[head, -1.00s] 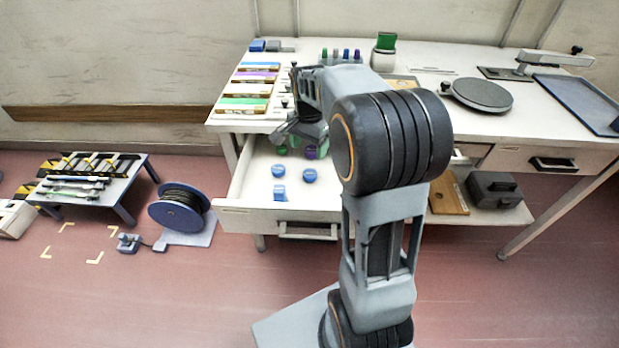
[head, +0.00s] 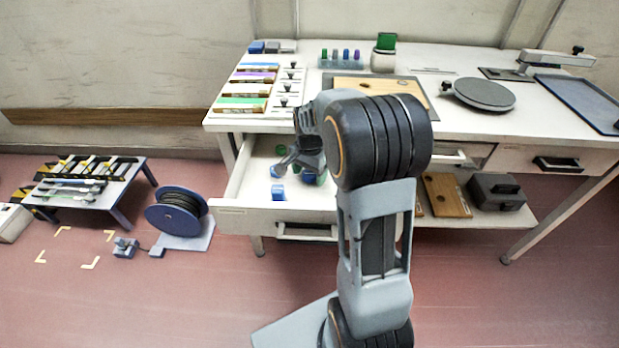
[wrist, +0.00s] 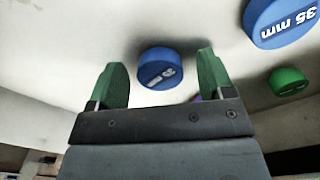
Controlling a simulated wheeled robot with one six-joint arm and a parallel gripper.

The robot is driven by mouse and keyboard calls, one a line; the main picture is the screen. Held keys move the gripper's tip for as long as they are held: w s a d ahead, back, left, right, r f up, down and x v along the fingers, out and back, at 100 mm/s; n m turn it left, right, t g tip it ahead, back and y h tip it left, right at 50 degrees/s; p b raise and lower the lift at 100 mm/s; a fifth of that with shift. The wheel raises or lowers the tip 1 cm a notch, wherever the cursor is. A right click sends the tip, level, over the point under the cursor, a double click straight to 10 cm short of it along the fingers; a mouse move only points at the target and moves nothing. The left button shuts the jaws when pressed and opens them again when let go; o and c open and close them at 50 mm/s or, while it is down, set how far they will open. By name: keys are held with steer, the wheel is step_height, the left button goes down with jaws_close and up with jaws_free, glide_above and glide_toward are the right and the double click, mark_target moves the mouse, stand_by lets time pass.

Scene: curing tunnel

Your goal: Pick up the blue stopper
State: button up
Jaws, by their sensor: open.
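Two round blue stoppers lie in the open drawer. In the wrist view one blue stopper (wrist: 160,68) appears between my fingertips, with a gap on both sides; its marking is hard to read. My gripper (wrist: 162,82) is open and empty, with green fingertips. In the head view it hangs low over the drawer, its fingertips mostly hidden.
A green stopper (wrist: 289,81) lies right of the jaws; a purple piece shows partly behind the right finger. The drawer walls enclose the area. The worktop (head: 440,112) overhangs its back.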

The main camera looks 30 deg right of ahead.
steer(key=shift+c, duration=0.4)
steer(key=c, duration=0.9)
